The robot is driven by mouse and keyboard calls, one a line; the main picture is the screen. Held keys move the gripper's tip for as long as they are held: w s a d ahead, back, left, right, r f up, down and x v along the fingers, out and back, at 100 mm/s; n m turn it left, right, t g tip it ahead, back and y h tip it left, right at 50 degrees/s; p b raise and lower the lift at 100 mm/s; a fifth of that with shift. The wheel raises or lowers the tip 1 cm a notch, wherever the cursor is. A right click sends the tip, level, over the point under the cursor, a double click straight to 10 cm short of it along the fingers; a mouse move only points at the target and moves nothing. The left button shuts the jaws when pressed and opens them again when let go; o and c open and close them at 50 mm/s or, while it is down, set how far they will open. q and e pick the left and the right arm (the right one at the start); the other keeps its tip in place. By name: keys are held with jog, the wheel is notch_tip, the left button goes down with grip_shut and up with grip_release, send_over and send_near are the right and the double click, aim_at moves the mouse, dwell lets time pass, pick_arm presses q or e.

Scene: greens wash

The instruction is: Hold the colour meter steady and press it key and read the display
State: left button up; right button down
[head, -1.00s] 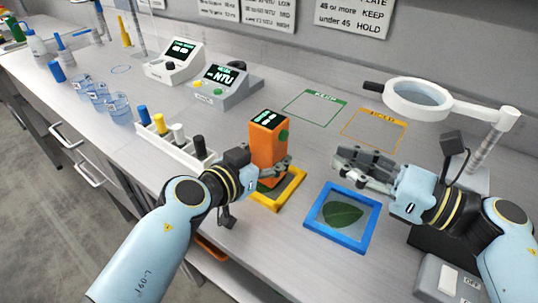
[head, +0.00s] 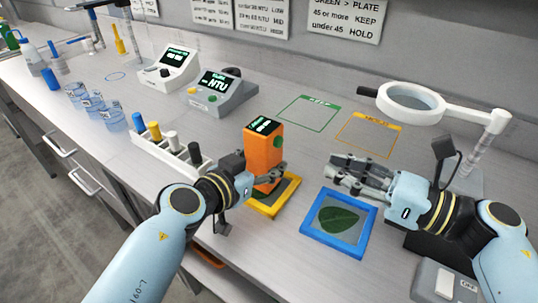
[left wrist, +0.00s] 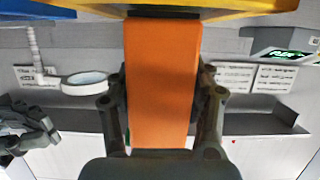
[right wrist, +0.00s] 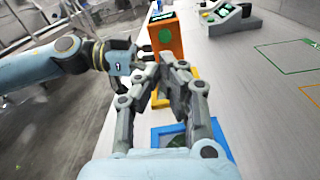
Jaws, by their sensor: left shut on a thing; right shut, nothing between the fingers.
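The orange colour meter (head: 262,158) stands upright over the yellow frame (head: 268,208), its lit display (head: 263,126) on top, too small to read. Its round green key (head: 278,142) is on the side facing right; it also shows in the right wrist view (right wrist: 181,64). My left gripper (head: 268,180) is shut on the meter's lower body; the left wrist view shows the orange body (left wrist: 163,85) between its fingers. My right gripper (head: 335,173) is shut and empty, to the right of the meter and apart from it, above the blue frame.
A blue frame (head: 308,229) with a green leaf (head: 338,219) lies in front of my right gripper. Green KEEP (head: 282,112) and orange (head: 341,140) outlines lie empty behind. A magnifier lamp (head: 440,115) stands at right, a white rack (head: 147,146) at left.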

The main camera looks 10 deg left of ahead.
aim_at(279, 142)
jog(key=g, duration=0.2)
jog(key=d+g+h, duration=0.1)
jog(key=g, duration=0.1)
jog(key=g+h, duration=0.1)
jog(key=g, duration=0.2)
jog(key=shift+s+d+f+m, duration=0.2)
jog(key=shift+s+d+m, duration=0.1)
jog(key=shift+s+m, duration=0.1)
jog(key=shift+a, duration=0.1)
jog(key=w+a, duration=0.3)
jog(key=a, duration=0.5)
jog(key=shift+w, duration=0.15)
jog(key=shift+a, duration=0.1)
dwell(1.0)
jog(key=shift+w+a, duration=0.15)
jog(key=shift+a, duration=0.1)
